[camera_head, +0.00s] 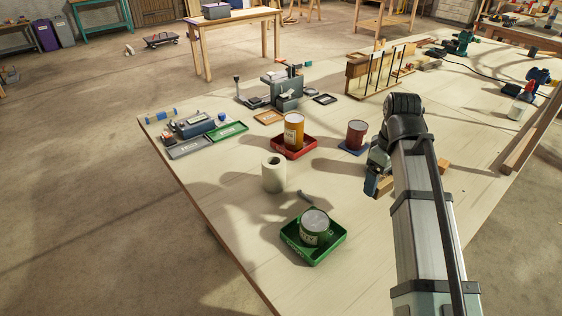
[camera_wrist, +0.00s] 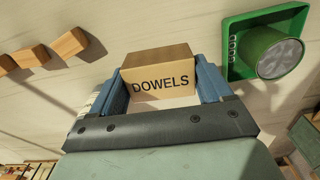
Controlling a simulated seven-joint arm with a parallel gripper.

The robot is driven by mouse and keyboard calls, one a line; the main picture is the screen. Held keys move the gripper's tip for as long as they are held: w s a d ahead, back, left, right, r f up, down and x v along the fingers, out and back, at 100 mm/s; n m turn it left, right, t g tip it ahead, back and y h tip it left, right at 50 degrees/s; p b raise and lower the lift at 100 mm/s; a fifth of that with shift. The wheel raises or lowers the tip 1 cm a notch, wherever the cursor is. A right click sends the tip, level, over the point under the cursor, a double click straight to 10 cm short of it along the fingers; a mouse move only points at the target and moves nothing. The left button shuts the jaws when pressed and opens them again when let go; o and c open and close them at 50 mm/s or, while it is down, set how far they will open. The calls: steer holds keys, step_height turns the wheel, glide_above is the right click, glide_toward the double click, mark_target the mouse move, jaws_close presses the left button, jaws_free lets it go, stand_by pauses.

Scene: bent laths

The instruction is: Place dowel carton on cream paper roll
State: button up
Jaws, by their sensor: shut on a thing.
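The dowel carton (camera_wrist: 160,82) is a tan box with a brown top face and the word DOWELS on its front. My gripper (camera_wrist: 160,76) is shut on it, with a blue finger on each side in the wrist view. In the head view my gripper (camera_head: 376,180) is right of the paper roll and apart from it; I cannot clearly make out the carton there. The cream paper roll (camera_head: 273,172) stands upright on the table, left of centre, with its hollow core showing at the top. Its top is bare.
A green tray with a green tin (camera_head: 315,226) is in front of the roll. A red tray holds an orange tin (camera_head: 294,130) behind it. A dark red tin (camera_head: 356,135) stands on a blue base. Wooden blocks (camera_wrist: 70,42) lie left in the wrist view.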

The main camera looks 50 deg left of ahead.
steer(key=s+a+r+n, duration=0.2)
steer(key=s+a+r, duration=0.1)
steer(key=s+a, duration=0.55)
steer(key=s+a+r+n, duration=0.1)
steer(key=s+a+r, duration=0.3)
steer(key=a, duration=0.7)
step_height(320, 180, up, 2)
steer(key=m, duration=0.3)
glide_above(274, 161)
steer(key=shift+a+f, duration=0.1)
steer(key=shift+f, duration=4.35)
steer(key=shift+f, duration=0.1)
steer(key=o, duration=1)
steer(key=shift+o, duration=0.2)
